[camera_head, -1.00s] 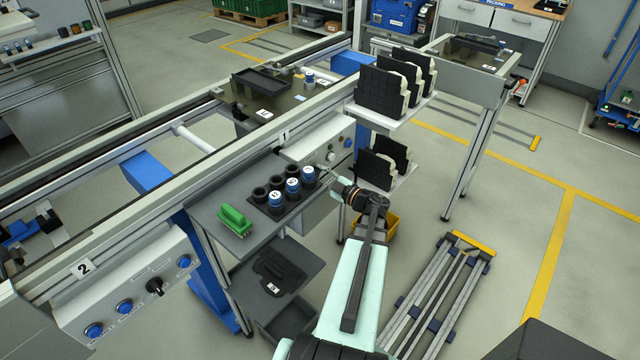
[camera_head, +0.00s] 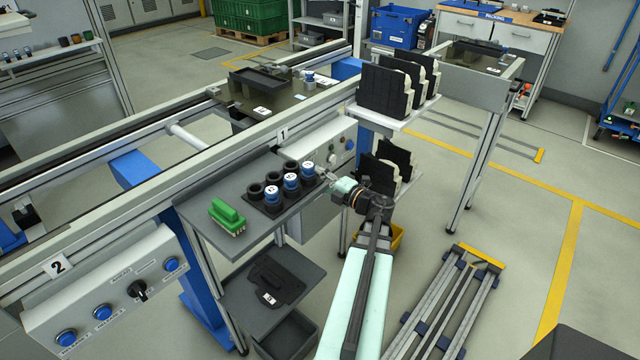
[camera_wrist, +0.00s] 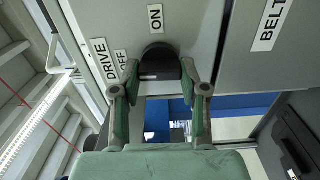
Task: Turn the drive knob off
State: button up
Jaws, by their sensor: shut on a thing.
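The drive knob (camera_wrist: 160,62) is black and round, on a grey panel in the wrist view. A DRIVE label (camera_wrist: 103,58) and an OFF label (camera_wrist: 122,64) are to its left; an ON label (camera_wrist: 155,18) is above it. A light mark shows near the knob's lower left; its exact setting is hard to tell. My gripper (camera_wrist: 160,76) has one finger on each side of the knob and is shut on it. In the head view my gripper (camera_head: 326,176) is small, at the station 1 panel (camera_head: 325,150), and the gripped knob cannot be made out.
A grey shelf (camera_head: 200,215) left of my gripper bears a green part (camera_head: 227,215) and several dark cups. Racks with black and white parts (camera_head: 398,85) stand close on the right. Station 2's panel (camera_head: 85,305) is at lower left. A BELT label (camera_wrist: 271,22) is at right.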

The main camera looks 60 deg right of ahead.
jog(key=shift+n, duration=0.4)
jog(key=o, duration=1.1)
jog(key=shift+o, duration=0.2)
jog(key=s+a, duration=0.1)
jog(key=s, duration=1.1)
